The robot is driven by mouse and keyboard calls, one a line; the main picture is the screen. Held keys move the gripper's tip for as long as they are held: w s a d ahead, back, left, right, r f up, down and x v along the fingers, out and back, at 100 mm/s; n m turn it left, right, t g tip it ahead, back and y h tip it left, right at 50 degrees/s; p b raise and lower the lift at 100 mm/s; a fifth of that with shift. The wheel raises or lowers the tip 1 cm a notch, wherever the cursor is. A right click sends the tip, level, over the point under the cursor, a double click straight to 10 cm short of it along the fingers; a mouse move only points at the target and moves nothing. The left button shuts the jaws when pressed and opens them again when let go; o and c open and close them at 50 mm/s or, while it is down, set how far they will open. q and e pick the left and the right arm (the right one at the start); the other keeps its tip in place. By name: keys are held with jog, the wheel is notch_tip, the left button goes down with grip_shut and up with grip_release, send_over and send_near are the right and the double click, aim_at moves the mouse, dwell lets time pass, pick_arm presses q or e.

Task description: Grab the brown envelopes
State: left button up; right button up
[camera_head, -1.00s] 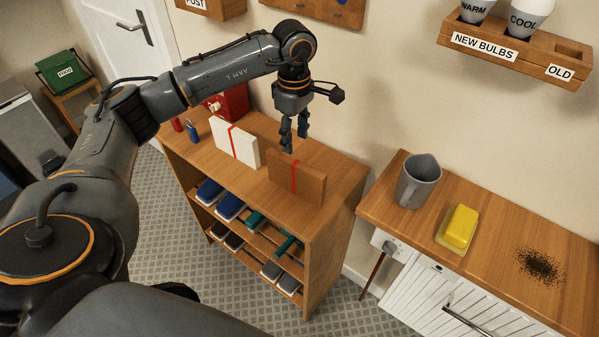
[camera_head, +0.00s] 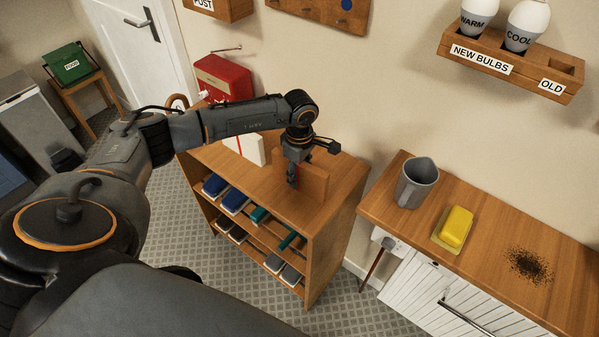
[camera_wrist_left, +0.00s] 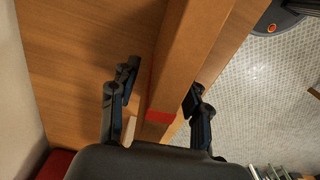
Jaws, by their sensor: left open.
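The brown envelopes (camera_head: 314,181) stand upright as a bundle with a red band on top of the wooden shelf unit (camera_head: 334,194). In the left wrist view the bundle (camera_wrist_left: 187,62) runs between the two fingers, with its red band (camera_wrist_left: 159,116) near them. My left gripper (camera_head: 291,181) is lowered at the bundle. In the left wrist view the gripper (camera_wrist_left: 160,100) is open, one finger on each side of the bundle, with a gap at the left finger. My right gripper is not seen.
White envelopes (camera_head: 250,148) with a red band stand left of the brown ones, partly behind my arm. A red box (camera_head: 224,76) is behind. A counter to the right holds a grey jug (camera_head: 416,184) and a yellow block (camera_head: 456,226).

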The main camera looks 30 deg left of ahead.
pick_arm(q)
grip_shut()
jog(key=shift+r, duration=0.1)
dwell(0.3)
